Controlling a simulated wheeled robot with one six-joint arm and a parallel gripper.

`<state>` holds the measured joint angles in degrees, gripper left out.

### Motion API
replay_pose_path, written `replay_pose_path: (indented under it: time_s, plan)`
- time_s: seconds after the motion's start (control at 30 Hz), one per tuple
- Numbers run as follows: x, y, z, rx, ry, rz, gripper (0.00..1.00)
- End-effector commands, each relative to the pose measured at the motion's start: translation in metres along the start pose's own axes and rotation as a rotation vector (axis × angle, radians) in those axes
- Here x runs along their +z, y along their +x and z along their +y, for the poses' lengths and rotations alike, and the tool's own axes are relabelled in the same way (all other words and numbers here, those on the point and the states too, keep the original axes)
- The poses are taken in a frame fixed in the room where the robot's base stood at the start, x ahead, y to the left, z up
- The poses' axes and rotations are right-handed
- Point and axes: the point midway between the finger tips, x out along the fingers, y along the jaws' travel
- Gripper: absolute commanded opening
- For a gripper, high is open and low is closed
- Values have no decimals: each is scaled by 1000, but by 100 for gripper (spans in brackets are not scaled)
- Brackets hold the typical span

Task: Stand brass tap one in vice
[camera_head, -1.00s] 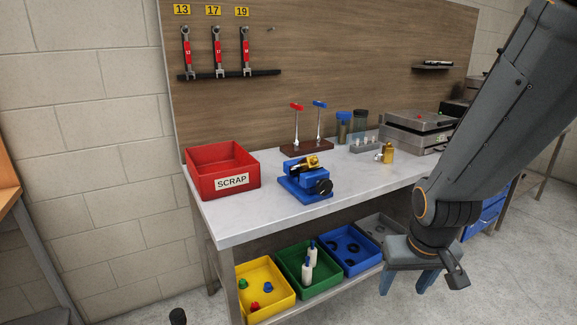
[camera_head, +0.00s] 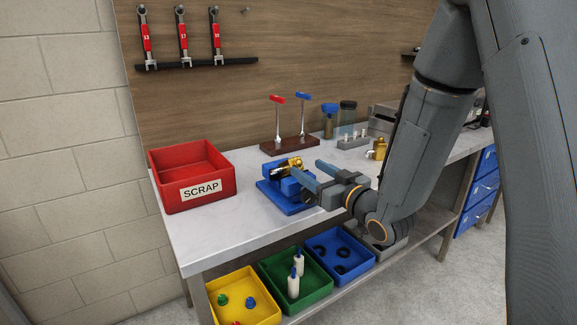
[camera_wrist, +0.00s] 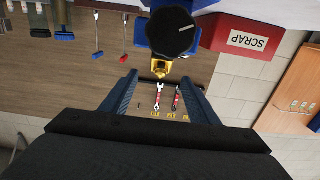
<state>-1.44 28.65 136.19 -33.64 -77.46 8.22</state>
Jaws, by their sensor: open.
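A brass tap (camera_head: 286,165) sits at the top of the blue vice (camera_head: 283,200) on the bench. It looks tilted rather than upright, and I cannot tell whether the jaws clamp it. A second brass tap (camera_head: 379,150) stands farther right on the bench. No label shows which is tap one. My gripper (camera_head: 307,168) is open and empty just right of the vice, its fingers pointing at it and partly hiding it. In the wrist view, which is upside down, the tap (camera_wrist: 161,68) appears between and beyond the fingertips (camera_wrist: 158,77), with the vice's dark round knob (camera_wrist: 171,32) near it.
The red scrap bin (camera_head: 165,190) stands left of the vice. A wooden stand (camera_head: 290,143) with red- and blue-handled tools is behind it. Jars (camera_head: 347,118) and a grey rack (camera_head: 352,142) stand to the right. Coloured bins (camera_head: 285,290) sit on the shelf below.

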Motion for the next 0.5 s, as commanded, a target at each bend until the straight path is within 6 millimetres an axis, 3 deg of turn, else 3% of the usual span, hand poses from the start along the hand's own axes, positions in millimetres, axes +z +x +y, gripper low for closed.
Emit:
replay_pose_path:
  time_s: [0.5]
  plan:
    - [-1,60,-3,2,2,-2,55]
